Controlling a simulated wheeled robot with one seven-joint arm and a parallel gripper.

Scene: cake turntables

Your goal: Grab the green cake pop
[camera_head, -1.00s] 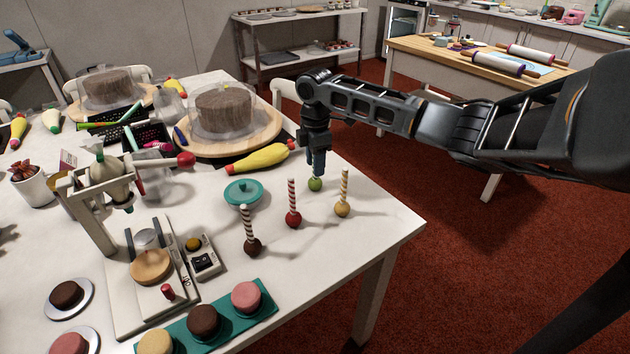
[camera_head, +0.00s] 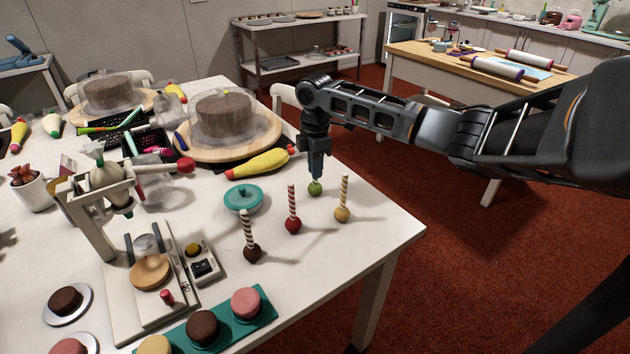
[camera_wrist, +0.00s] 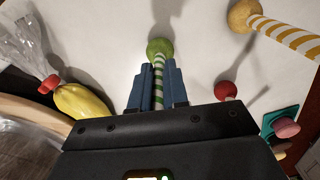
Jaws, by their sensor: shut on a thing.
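The green cake pop (camera_head: 315,188) is at the right part of the white table, its round green ball lowest and its stick upward. In the wrist view its green ball (camera_wrist: 160,47) shows just beyond the fingertips, with the green-and-white striped stick between the blue fingers. My gripper (camera_head: 316,176) points down over it and is shut on the stick. In the wrist view, my gripper (camera_wrist: 159,80) has a finger on each side of the stick. I cannot tell whether the ball touches the table. The upper stick is hidden by my gripper in the head view.
A yellow cake pop (camera_head: 342,213), a red one (camera_head: 293,224) and a brown one (camera_head: 252,253) stand nearby, sticks up. A teal lidded dish (camera_head: 243,198) and a yellow piping bag (camera_head: 262,162) lie to the left. The table's right corner is clear.

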